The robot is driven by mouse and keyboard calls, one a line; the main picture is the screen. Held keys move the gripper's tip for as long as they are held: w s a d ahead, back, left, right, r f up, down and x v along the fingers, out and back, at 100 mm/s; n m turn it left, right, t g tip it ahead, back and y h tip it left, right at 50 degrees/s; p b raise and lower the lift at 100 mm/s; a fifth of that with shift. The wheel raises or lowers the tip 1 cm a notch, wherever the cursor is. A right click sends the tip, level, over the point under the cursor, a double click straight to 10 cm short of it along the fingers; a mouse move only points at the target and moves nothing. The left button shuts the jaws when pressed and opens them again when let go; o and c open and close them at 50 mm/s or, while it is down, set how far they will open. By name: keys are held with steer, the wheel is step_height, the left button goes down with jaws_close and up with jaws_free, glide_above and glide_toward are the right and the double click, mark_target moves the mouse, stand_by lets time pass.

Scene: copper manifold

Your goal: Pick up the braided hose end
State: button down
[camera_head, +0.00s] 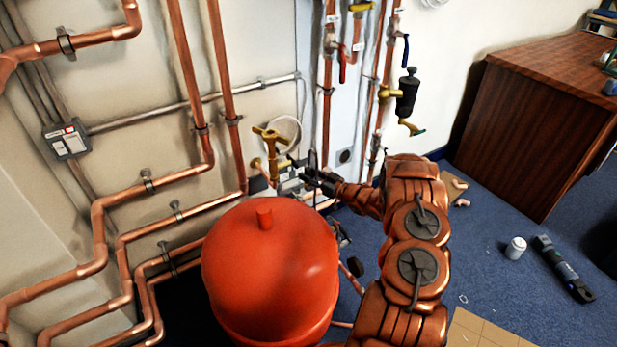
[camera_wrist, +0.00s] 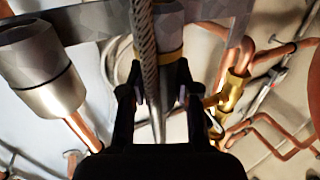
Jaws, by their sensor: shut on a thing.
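The braided hose (camera_wrist: 147,50) is a silvery woven line that comes down from the top of the wrist view, between the two dark fingers of my gripper (camera_wrist: 160,97). My gripper is shut on the hose near its lower end, and the fingers and palm partly hide that end. In the head view my gripper (camera_head: 312,170) is at the pipework by the wall, just behind the red tank. The hose cannot be made out clearly there.
A red tank (camera_head: 270,265) stands close in front of my gripper. A brass tap (camera_head: 272,138) and copper pipes (camera_head: 228,100) line the wall. A grey metal cylinder (camera_wrist: 42,70) is left in the wrist view. Blue carpet (camera_head: 400,270) lies right, with a wooden cabinet (camera_head: 540,120) beyond.

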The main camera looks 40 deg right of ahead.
mark_target(311, 168)
steer(key=shift+r, duration=0.45)
steer(key=r, duration=0.1)
steer(key=s+r+p, duration=0.1)
steer(key=r, duration=0.1)
steer(key=shift+s, duration=0.1)
steer(key=s+r+p, duration=0.1)
steer(key=s+p, duration=0.1)
steer(key=s, duration=1.2)
steer(key=shift+s+a, duration=0.4)
steer(key=shift+a, duration=0.05)
steer(key=shift+r, duration=0.15)
step_height(311, 168, up, 4)
steer(key=shift+r+p, duration=0.15)
steer(key=shift+p, duration=0.75)
steer(key=shift+a, duration=0.1)
